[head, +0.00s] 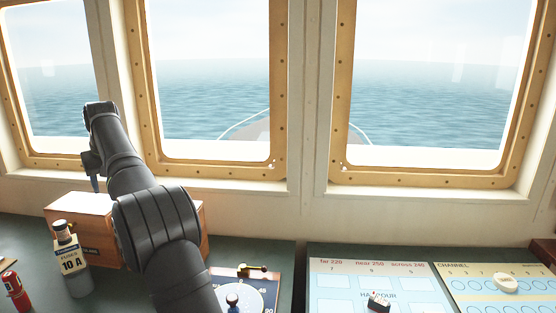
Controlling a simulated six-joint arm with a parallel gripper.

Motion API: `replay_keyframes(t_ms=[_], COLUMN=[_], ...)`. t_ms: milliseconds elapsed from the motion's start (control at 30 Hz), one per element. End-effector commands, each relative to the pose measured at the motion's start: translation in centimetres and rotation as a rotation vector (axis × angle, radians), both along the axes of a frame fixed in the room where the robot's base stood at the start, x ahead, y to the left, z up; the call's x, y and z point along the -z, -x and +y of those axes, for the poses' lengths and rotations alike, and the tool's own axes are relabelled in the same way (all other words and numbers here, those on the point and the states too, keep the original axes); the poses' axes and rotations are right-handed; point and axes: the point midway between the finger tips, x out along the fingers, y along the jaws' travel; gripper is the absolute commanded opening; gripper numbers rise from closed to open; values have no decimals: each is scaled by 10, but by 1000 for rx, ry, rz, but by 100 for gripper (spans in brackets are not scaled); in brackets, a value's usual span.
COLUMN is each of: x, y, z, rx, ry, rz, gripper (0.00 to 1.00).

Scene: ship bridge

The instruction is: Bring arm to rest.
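My arm, dark grey, rises from the bottom of the head view and reaches up and to the left over the console. Its far end stands in front of the left window post. My gripper (94,182) seems to point down there, above the back left part of a wooden box (85,225). Only a small part of it shows, and its fingers are too small and hidden to read. I cannot see anything held in it.
A jar labelled fuses 10 A (72,262) and a red cylinder (15,290) stand at left. A dial panel (262,285) with a brass handle (252,269) lies beside my arm. A harbour board (335,268) and a channel board (455,275) with a white piece (506,284) lie right.

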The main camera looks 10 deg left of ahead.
Motion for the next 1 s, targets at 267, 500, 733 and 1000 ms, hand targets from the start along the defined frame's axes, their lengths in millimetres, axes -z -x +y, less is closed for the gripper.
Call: replay_keyframes(t_ms=[267, 500, 733, 1000], x=[5, 10, 15, 21], y=[-39, -70, -97, -126], z=[-41, -77, -114, -160], rx=[90, 166, 238, 324], ry=[1, -1, 1, 1], rz=[1, 1, 3, 2], gripper=[55, 55, 55, 55])
